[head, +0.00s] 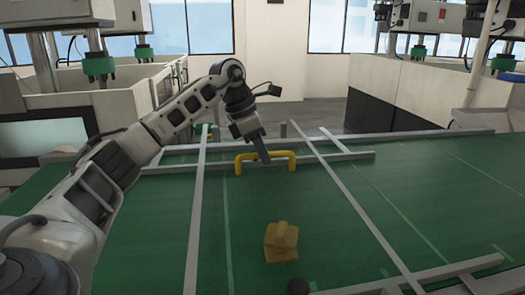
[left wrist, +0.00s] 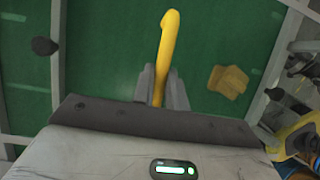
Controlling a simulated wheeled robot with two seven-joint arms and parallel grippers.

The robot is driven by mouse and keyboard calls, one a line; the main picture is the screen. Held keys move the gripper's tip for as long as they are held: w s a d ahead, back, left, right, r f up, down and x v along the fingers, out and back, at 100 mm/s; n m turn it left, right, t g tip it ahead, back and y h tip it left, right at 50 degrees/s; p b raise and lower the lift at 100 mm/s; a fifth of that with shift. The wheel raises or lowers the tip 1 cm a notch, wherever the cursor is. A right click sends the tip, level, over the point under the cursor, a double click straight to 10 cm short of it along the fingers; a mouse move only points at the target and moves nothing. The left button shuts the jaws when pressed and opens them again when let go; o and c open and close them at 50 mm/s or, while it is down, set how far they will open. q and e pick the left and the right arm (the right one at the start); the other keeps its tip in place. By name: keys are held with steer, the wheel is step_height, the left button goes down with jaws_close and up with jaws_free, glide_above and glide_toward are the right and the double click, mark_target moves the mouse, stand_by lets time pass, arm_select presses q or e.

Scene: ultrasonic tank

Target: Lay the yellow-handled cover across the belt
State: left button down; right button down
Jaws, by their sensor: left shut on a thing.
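The yellow handle (head: 280,155) is a bracket-shaped bar above a grey crossbar at the far side of the green belt (head: 330,230). It also shows in the left wrist view (left wrist: 169,40), running up from between the fingers. My left gripper (head: 262,157) reaches down onto the handle and is shut on it; in the left wrist view its two fingers (left wrist: 162,88) lie on either side of it. Grey bars around the handle lie over the belt; I cannot tell which belong to the cover or whether it touches the belt. My right gripper is not in view.
A tan block (head: 281,243) sits on the belt nearer me, also in the left wrist view (left wrist: 228,81). White machine housings (head: 415,95) stand beyond the belt.

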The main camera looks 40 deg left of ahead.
arm_select(q)
steer(key=shift+f, duration=0.35)
steer(key=c, duration=1.3)
jaws_free()
steer(key=shift+f, duration=0.25)
steer(key=p+v, duration=0.1)
steer(key=v, duration=1.5)
steer(key=shift+d+r, duration=0.1)
steer(key=shift+r, duration=0.15)
steer(key=shift+f, duration=0.1)
